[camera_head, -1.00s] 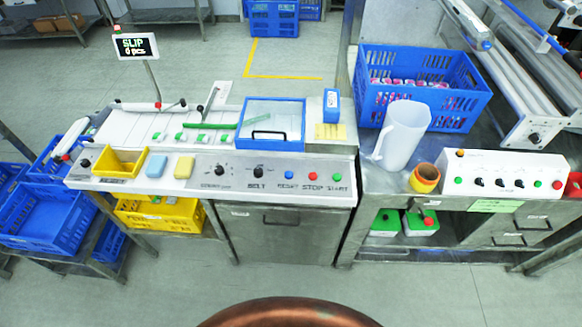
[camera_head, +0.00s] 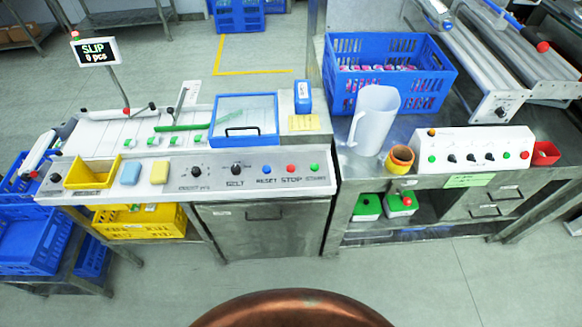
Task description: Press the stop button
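The red stop button (camera_head: 291,168) sits on the front of the white control panel (camera_head: 215,172), above the printed word STOP. A blue reset button (camera_head: 265,169) is on its left and a green start button (camera_head: 314,167) on its right. A black belt knob (camera_head: 237,168) is further left. Neither of my grippers is in view, and nothing touches the buttons.
A display (camera_head: 95,51) reads SLIP, 0 pcs. A blue-framed clear lid (camera_head: 245,120) lies behind the buttons. To the right stand a white jug (camera_head: 374,120), a blue crate (camera_head: 340,92) and a second control box (camera_head: 470,148). The floor in front is clear.

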